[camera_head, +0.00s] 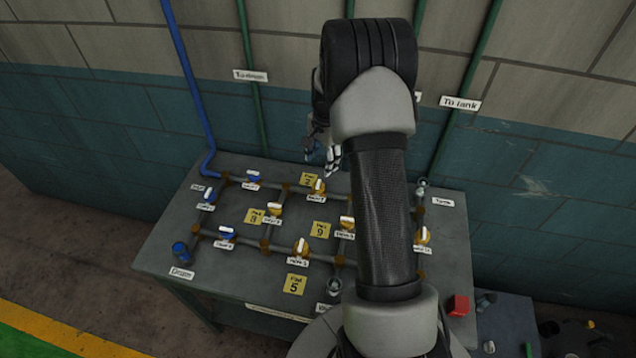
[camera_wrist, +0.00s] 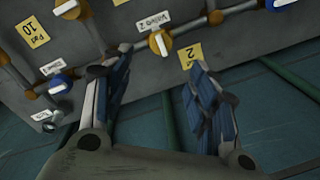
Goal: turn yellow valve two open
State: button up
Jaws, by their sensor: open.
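Yellow valve two (camera_head: 318,187), with a white handle bar, sits on the back pipe run of the grey table. In the wrist view the valve (camera_wrist: 160,43) lies ahead of the gap between my fingertips, beside its "Valve 2" label (camera_wrist: 153,20). Its handle runs roughly up and down there. My gripper (camera_wrist: 160,62) is open and empty, its fingers apart on either side of the valve's line of sight, with no contact visible. In the head view my gripper (camera_head: 322,152) hangs above and behind the valve, partly hidden by my arm.
The table (camera_head: 160,235) carries several other yellow and blue valves on pipes, with yellow number notes such as note 2 (camera_wrist: 189,54). A blue valve (camera_wrist: 60,85) is to the left in the wrist view. The tiled wall (camera_head: 130,120) with vertical pipes stands close behind the table.

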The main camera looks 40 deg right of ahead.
aim_at(319, 183)
jog(key=f, duration=0.4)
jog(key=f+b, duration=0.1)
jog(key=f, duration=0.2)
jog(key=w+f, duration=0.1)
jog(key=f, duration=0.3)
jog(key=shift+a+f, duration=0.1)
jog(key=shift+f, duration=0.2)
jog(key=shift+c, duration=0.3)
jog(key=c, duration=1)
